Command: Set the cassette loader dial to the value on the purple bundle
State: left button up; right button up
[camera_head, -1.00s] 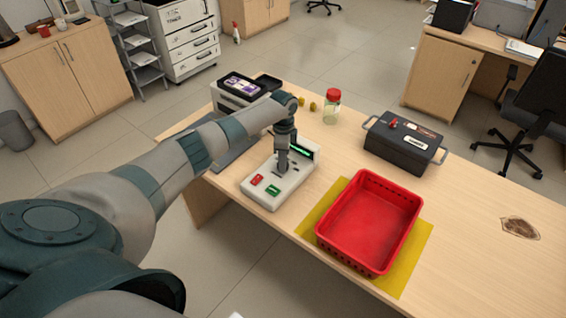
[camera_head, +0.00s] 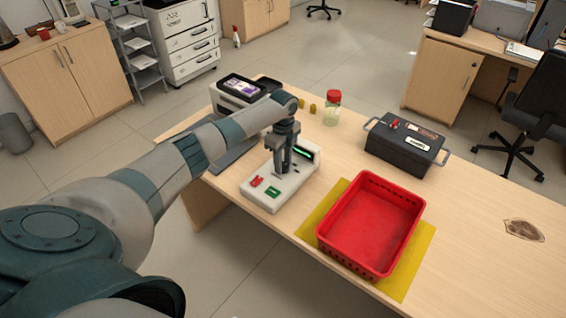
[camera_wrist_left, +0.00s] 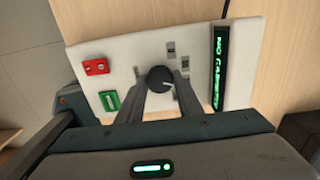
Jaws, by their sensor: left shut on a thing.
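The cassette loader (camera_head: 262,200) is a pale box on the desk with a red button, a green button and a lit green display. Its black round dial (camera_wrist_left: 160,79) shows in the left wrist view, with a light pointer mark toward the right and small labels around it. My left gripper (camera_wrist_left: 160,88) points down at the loader, its fingers shut on the dial from both sides. It also shows in the head view (camera_head: 283,169), where it hides the dial. The purple bundle (camera_head: 243,87) lies in a dark tray on a pale device; its value is too small to read.
A red basket (camera_head: 322,243) stands on a yellow mat (camera_head: 405,283) right of the loader. A dark cash box (camera_head: 405,150) and a red-lidded jar (camera_head: 332,108) stand behind. The desk's right side is mostly clear. The loader display (camera_wrist_left: 219,68) appears to read "NO CASSETTE".

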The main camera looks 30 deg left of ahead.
pick_arm(q)
jog(key=shift+w+r, duration=0.1)
jog(key=o, duration=1)
jog(key=shift+o, duration=0.2)
notch_tip(320, 180, up, 17)
jog(key=b, duration=0.4)
jog(key=shift+r, duration=0.2)
